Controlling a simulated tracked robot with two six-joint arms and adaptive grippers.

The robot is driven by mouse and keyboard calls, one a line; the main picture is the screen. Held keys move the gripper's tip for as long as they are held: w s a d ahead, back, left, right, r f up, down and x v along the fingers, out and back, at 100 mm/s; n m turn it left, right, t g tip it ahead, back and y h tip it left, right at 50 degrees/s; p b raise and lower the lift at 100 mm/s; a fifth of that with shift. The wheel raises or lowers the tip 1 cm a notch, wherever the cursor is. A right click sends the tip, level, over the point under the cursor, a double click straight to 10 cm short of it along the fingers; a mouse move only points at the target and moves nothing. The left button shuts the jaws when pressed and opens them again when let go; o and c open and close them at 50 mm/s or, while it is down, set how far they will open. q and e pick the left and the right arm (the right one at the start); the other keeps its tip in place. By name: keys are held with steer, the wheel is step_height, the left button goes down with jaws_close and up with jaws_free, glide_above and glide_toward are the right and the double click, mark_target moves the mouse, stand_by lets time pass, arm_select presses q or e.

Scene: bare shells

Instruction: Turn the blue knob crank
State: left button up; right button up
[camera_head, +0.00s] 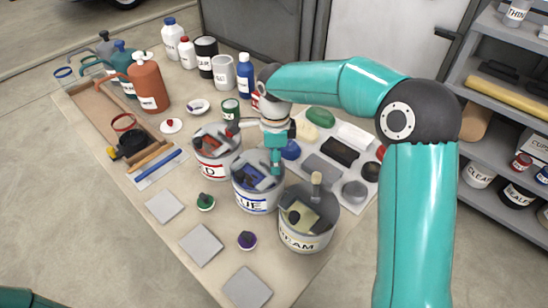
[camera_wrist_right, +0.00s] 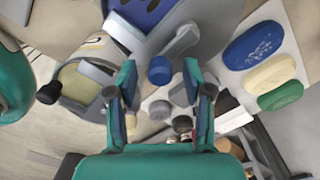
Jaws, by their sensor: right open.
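The blue can (camera_head: 257,198), with blue paint and a grey crank assembly, stands between the red can and the cream can in the head view. In the right wrist view, its open top (camera_wrist_right: 145,14) is at the upper edge. A grey crank arm (camera_wrist_right: 178,42) reaches from it to the blue knob (camera_wrist_right: 160,70). My right gripper (camera_head: 276,166) points down over the blue can's far edge. Its open fingers (camera_wrist_right: 160,80) are on either side of the knob in the wrist view, with visible gaps; contact is not seen. The knob is not clearly visible in the head view. My left gripper is out of view.
The red can (camera_head: 218,165) and cream can (camera_head: 305,238) stand close on both sides. A tray (camera_head: 357,197) of blocks lies to the right. Bottles and cups stand at the back. Grey tiles (camera_head: 201,245) and small knobbed pieces lie in front.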

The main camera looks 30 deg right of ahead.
steer(key=c, duration=1)
steer(key=shift+a, duration=0.2)
jaws_close()
steer(key=shift+d, duration=0.25)
